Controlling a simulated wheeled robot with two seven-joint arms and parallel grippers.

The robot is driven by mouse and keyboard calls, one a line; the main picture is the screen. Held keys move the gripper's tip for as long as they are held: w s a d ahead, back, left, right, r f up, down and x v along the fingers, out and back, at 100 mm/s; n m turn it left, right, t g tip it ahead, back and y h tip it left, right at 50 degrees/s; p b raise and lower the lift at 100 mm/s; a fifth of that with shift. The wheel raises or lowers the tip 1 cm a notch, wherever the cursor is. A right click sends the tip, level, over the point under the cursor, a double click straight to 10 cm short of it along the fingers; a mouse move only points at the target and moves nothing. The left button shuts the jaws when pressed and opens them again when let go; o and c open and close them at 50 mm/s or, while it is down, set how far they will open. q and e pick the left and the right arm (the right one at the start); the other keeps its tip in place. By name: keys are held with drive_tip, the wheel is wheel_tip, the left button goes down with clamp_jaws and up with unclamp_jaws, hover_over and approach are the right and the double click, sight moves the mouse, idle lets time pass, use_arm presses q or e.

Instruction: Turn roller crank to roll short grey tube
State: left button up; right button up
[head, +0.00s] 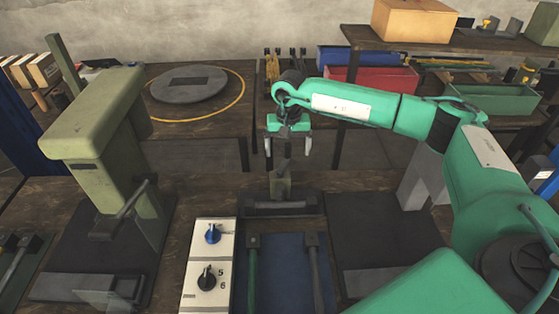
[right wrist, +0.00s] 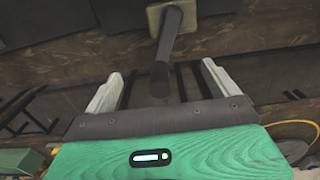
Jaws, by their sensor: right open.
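My right gripper (head: 288,148) is open and points down above the back of the bench, with its two pale fingers apart. Below it stands a small olive block with a dark upright handle (head: 281,181), which looks like the crank, behind a low dark block (head: 285,206). In the right wrist view a dark round bar on an olive base (right wrist: 166,50) runs between the open fingers (right wrist: 160,75). I cannot tell if they touch it. I cannot make out the short grey tube for certain. My left gripper is not in view.
An olive press with a lever (head: 105,140) stands at the left. A white switch box with two knobs (head: 208,262) and a blue mat (head: 284,270) with two long-handled tools are in front. A dark plate (head: 385,232) lies at the right, partly behind my arm.

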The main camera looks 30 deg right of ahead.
drive_tip(key=shift+r+p, duration=1.5)
drive_tip(key=shift+r, duration=2)
